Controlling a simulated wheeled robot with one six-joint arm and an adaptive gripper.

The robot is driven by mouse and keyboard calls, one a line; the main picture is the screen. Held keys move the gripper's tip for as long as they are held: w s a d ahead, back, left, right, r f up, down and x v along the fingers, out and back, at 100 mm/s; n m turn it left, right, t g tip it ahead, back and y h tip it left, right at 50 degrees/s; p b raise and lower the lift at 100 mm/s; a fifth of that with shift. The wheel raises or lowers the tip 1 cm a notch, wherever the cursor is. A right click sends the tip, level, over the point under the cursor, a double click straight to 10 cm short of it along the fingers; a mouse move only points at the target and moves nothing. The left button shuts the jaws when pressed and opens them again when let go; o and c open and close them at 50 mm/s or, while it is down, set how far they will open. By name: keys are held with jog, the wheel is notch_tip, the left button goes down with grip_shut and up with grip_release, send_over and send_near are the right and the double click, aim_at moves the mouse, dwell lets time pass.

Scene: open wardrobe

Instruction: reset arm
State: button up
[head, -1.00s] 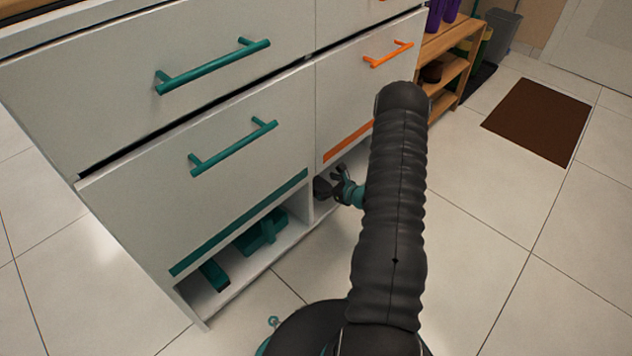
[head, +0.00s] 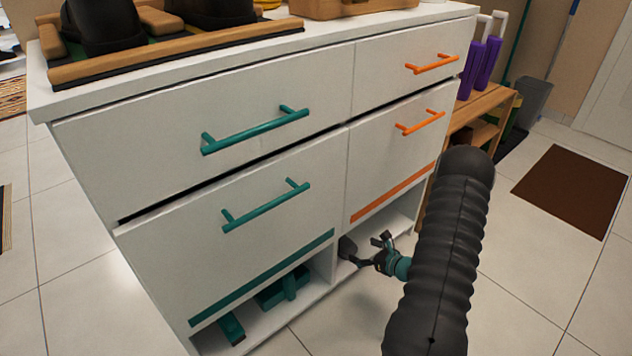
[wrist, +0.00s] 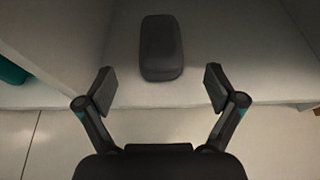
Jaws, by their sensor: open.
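My gripper (head: 372,252) is open and empty at the mouth of the right lower compartment of the white cabinet (head: 345,170). In the wrist view its two fingers (wrist: 160,88) are spread apart. A dark, rounded, oblong object (wrist: 161,48) lies on the compartment floor just beyond the fingertips, not between them. It also shows in the head view (head: 347,247), partly hidden by the gripper. My black-sleeved arm covers the right part of the cabinet's lower front.
Teal handles (head: 255,130) and orange handles (head: 432,64) stick out from the closed-looking drawer fronts. Teal items (head: 285,290) lie in the left lower compartment. A wooden shelf (head: 487,110) stands to the right. A brown mat (head: 572,190) lies on the otherwise open tiled floor.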

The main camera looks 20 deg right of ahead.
jog(key=s+a+n+g+y, duration=0.4)
jog(key=s+a+n, duration=0.15)
jog(key=a, duration=0.25)
jog(key=s+a+r+n+g+y+p, duration=0.1)
jog(key=s+a+r+n+g, duration=0.2)
jog(key=r+n, duration=0.15)
jog(key=s+a+r+n+g+y, duration=0.1)
jog(key=s+a+r+n+g, duration=0.25)
jog(key=r, duration=0.25)
jog(key=s+a+r+n+t+h+p, duration=0.1)
jog(key=s+r+n, duration=0.4)
jog(key=r, duration=0.8)
jog(key=s+a+r+n+t+h+p, duration=0.1)
jog(key=s+a+r+n+h+p, duration=0.3)
jog(key=r, duration=0.9)
jog(key=s+a+r+n+t+h+p, duration=0.1)
jog(key=s+a+r+n+h+p, duration=0.2)
jog(key=r+n, duration=0.6)
notch_tip(320, 180, up, 5)
jog(key=s+h, duration=0.2)
jog(key=shift+s+a+f+h, duration=0.15)
jog(key=shift+s+a+h, duration=0.1)
jog(key=shift+s+h, duration=0.05)
